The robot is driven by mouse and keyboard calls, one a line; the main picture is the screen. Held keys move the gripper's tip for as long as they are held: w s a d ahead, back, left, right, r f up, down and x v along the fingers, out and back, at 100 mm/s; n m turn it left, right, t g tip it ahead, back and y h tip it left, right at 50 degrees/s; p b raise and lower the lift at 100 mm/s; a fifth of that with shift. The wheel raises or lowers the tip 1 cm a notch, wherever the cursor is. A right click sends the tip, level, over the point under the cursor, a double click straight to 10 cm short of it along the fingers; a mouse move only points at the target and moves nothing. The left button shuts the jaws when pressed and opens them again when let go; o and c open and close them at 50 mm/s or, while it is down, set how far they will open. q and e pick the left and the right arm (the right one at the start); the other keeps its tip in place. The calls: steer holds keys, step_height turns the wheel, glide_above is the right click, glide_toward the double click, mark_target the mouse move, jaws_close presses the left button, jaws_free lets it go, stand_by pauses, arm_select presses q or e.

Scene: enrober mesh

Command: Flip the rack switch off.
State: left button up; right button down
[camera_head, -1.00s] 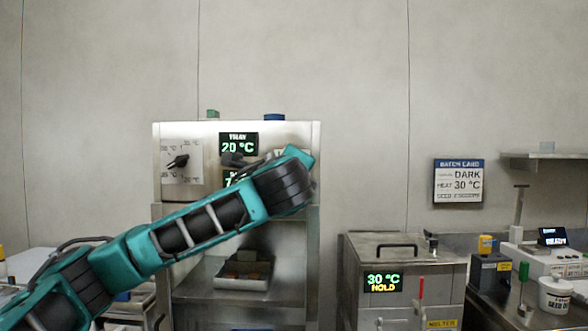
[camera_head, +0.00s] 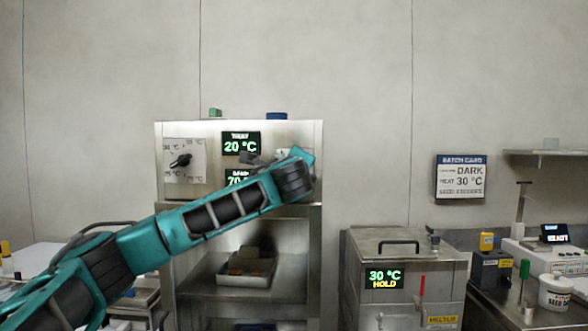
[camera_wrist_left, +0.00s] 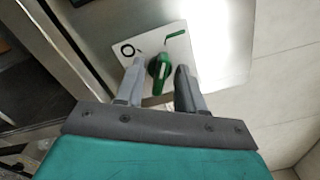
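The rack (camera_head: 313,180) is a steel cabinet with a control panel on its upper front. In the left wrist view the rack switch, a green rotary knob (camera_wrist_left: 160,66), sits on a white plate (camera_wrist_left: 205,52) with an O mark at left and a green line mark at right. The knob's upper end leans towards the green mark. My left gripper (camera_wrist_left: 159,71) is open, one finger on each side of the knob; contact cannot be told. In the head view my left arm (camera_head: 225,212) hides the knob and most of the gripper. My right gripper is in no view.
The panel also bears a black dial (camera_head: 181,160) and green-lit displays (camera_head: 240,143). A tray (camera_head: 246,272) stands on the rack shelf below. A steel melter (camera_head: 408,250) stands to the right, with a bench of small items beyond it.

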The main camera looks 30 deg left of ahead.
arm_select(q)
jaws_close()
steer(key=shift+f+n, duration=0.1)
steer(key=shift+n, duration=0.2)
steer(key=n+b, duration=0.2)
steer(key=n, duration=0.9)
steer(key=shift+b, duration=0.35)
steer(key=shift+n, duration=0.3)
